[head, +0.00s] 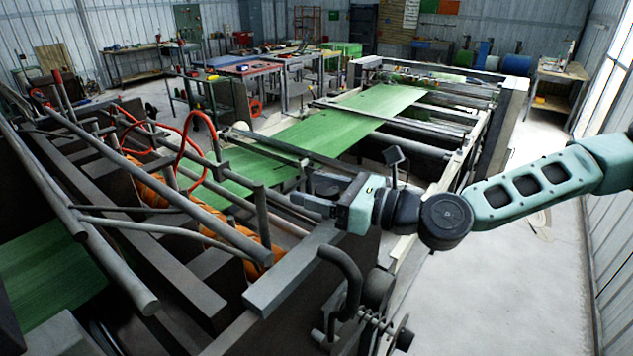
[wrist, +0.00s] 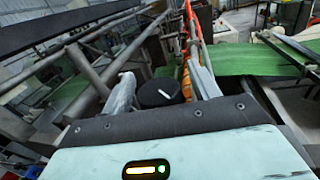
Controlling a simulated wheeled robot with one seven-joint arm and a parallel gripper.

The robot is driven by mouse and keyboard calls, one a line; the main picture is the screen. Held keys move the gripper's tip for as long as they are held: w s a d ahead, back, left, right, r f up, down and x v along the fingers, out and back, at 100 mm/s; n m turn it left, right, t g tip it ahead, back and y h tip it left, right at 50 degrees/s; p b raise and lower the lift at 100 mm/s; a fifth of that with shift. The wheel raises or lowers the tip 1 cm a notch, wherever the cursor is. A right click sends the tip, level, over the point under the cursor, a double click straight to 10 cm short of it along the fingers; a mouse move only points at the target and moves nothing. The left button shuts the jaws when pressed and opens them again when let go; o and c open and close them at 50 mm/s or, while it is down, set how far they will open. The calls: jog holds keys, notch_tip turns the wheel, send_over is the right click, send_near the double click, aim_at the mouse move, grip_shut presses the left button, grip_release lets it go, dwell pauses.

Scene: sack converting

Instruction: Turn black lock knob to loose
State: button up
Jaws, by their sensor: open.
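The black lock knob (wrist: 160,94) is a round dark cap with a white line mark on its face, seen in the wrist view. The line is tilted. My gripper (wrist: 161,72) is open, with one grey finger to the left of the knob and one to the right. The knob shows between the fingers, and I see no clear contact on either side. In the head view my gripper (head: 304,195) is over the near frame of the machine, pointing left. I cannot make out the knob there.
Grey rails and bars (head: 190,205) with orange hoses (head: 198,150) stand left of my gripper. A bent dark handle (head: 347,280) is below it. A green sheet (head: 325,125) runs across the machine behind. Open floor (head: 500,290) lies to the right.

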jog(key=c, duration=1)
